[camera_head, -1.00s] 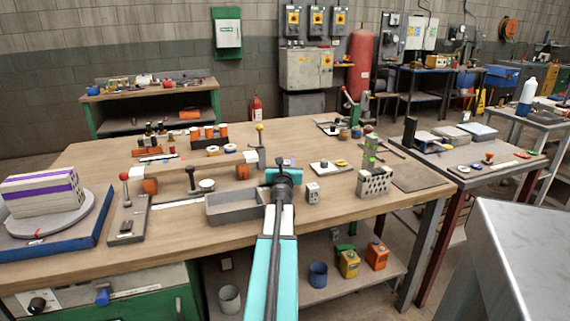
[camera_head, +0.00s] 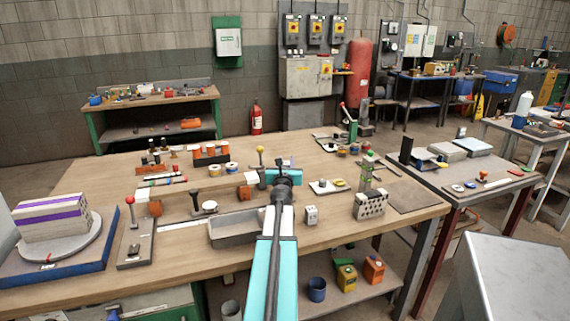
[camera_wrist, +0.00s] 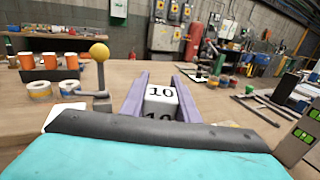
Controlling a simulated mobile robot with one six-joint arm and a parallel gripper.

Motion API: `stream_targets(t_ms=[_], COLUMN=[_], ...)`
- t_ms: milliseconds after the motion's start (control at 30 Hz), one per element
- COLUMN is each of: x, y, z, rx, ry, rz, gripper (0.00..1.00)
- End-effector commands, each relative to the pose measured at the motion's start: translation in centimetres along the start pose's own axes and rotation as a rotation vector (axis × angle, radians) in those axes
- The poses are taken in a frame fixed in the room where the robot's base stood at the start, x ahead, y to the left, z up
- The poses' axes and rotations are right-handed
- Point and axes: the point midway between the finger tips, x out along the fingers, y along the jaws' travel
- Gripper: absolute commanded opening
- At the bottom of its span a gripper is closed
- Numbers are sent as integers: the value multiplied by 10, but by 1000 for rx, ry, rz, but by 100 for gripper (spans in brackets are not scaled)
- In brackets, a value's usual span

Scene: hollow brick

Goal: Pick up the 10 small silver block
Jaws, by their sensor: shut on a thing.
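The small silver block marked 10 (camera_wrist: 161,97) sits between the two purple fingers of my gripper (camera_wrist: 161,82) in the wrist view. My gripper is shut on it, with a finger on each side. In the head view my gripper (camera_head: 281,163) is over the far middle of the wooden workbench (camera_head: 120,190), and the held block is hidden behind the gripper. Another small silver block (camera_head: 311,215) with a dark mark stands on the bench, right of the grey tray (camera_head: 235,228); its number is too small to read.
A perforated grey block (camera_head: 370,206) stands at the right of the bench. A yellow-knobbed lever (camera_wrist: 99,52) and tape rolls (camera_wrist: 40,89) lie left of my gripper. A turntable (camera_head: 55,238) is at far left. A grey box (camera_head: 510,265) stands at near right.

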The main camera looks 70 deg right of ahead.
Motion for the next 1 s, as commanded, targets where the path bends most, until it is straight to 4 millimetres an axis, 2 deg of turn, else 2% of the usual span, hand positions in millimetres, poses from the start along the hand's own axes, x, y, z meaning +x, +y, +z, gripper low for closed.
stream_targets(t_ms=[33, 1000], x=[0, 0], y=[0, 1], z=[12, 111], rx=[0, 0], ry=[-1, -1], rz=[0, 1], gripper=[0, 0])
